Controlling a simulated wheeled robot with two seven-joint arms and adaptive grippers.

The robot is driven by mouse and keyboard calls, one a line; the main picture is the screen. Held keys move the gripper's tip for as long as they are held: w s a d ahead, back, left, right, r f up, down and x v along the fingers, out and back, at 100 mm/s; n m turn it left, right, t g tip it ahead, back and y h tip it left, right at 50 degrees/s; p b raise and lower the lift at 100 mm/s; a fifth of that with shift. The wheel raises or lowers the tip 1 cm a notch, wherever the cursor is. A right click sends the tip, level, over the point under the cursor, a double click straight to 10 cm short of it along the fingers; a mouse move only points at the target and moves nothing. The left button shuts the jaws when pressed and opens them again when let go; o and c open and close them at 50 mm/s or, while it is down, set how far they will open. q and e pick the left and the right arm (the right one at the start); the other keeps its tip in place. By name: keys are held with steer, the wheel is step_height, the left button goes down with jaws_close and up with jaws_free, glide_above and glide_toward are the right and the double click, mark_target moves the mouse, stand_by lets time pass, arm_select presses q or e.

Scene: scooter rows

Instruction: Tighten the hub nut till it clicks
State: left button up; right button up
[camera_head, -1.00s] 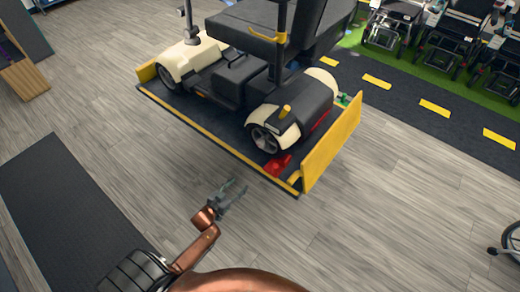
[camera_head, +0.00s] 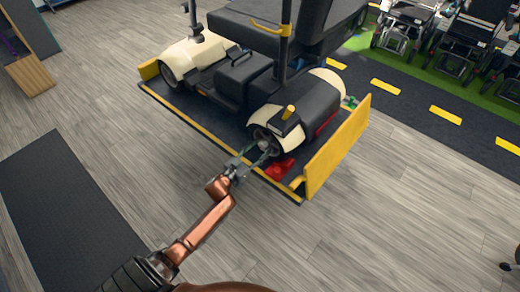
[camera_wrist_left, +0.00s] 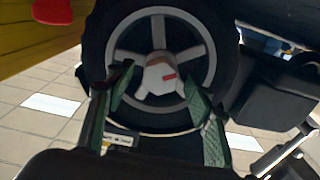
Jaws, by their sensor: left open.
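The hub nut (camera_wrist_left: 155,72) is a pale faceted piece with a red mark at the centre of the scooter's spoked wheel (camera_wrist_left: 122,40). In the head view the nut (camera_head: 264,145) shows small on the wheel nearest my arm. My left gripper (camera_head: 257,156) is open just in front of that wheel. In the left wrist view its two green fingers (camera_wrist_left: 158,88) stand apart, one on each side of the nut, with a gap to it on both sides. I cannot tell how far the fingertips are from the wheel in depth.
The scooter (camera_head: 240,80) stands on a dark platform (camera_head: 215,127) with yellow edges and a raised yellow end plate (camera_head: 338,145). A red block (camera_head: 280,169) sits beside the wheel. Wheelchairs (camera_head: 468,45) stand at the back right.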

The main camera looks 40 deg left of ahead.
arm_select(q)
steer(key=shift+c, duration=0.7)
steer(key=shift+a, duration=0.1)
steer(key=c, duration=1)
